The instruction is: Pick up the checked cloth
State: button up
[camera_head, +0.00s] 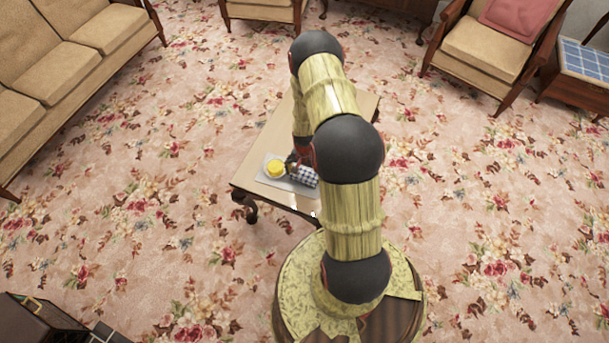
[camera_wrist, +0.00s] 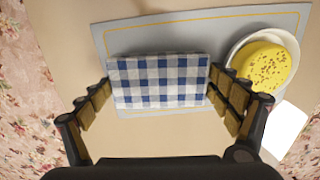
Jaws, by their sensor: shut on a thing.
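The checked cloth (camera_wrist: 158,82) is a folded blue and white rectangle. In the wrist view it spans the space between my two finger pads, and my gripper (camera_wrist: 160,98) is shut on its left and right sides. The cloth is over the near edge of a grey mat with a yellow border line (camera_wrist: 190,22); I cannot tell whether it still touches the mat. In the head view the cloth (camera_head: 303,176) shows beside my arm, and my arm hides most of my gripper.
A yellow speckled item (camera_wrist: 262,66) sits in a white dish (camera_wrist: 289,47) on the mat, close to my right finger. A small white thing (camera_wrist: 284,130) lies nearer. The low table (camera_head: 262,147) stands on floral carpet, with a sofa (camera_head: 75,50) and armchair (camera_head: 487,50) farther off.

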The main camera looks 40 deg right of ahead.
aim_at(305, 175)
jog(key=shift+r, duration=0.55)
notch_tip(305, 175, up, 3)
jog(key=shift+s+f+p, duration=0.1)
jog(key=shift+f+p, duration=0.1)
jog(key=shift+p, duration=0.7)
jog(key=s+a+r+p, duration=0.4)
jog(key=s+a+r, duration=0.3)
jog(key=s+r, duration=0.2)
jog(key=shift+s+a, duration=0.4)
jog(key=shift+s, duration=0.8)
